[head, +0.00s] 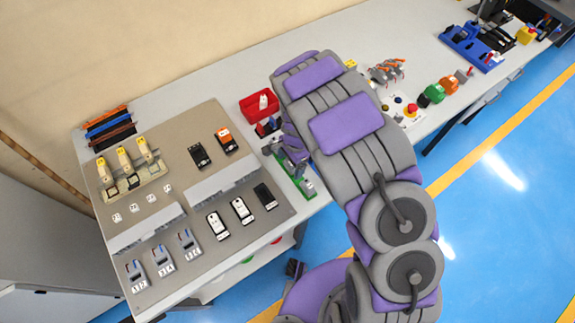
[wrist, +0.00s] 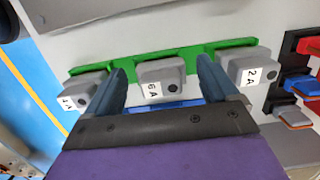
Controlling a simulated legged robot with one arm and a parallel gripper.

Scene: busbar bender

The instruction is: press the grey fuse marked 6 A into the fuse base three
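In the wrist view the grey fuse marked 6 A (wrist: 168,72) sits in the middle of a green rack (wrist: 122,70). My gripper (wrist: 162,82) is open, with one finger on each side of this fuse and a visible gap at both sides. A fuse marked 2 A (wrist: 246,66) is on the right of the rack, and another grey fuse (wrist: 82,88) is on the left. In the head view my gripper (head: 291,146) is over the green rack (head: 306,187), and my arm hides part of it. Fuse base three cannot be identified for certain on the panel (head: 225,172).
The panel carries three grey-blue units (head: 162,260) at lower left, yellow-topped units (head: 124,160) and several black and white devices (head: 240,210). A red bin (head: 258,104) stands behind the rack. Red and blue parts (wrist: 296,84) are close on the right in the wrist view.

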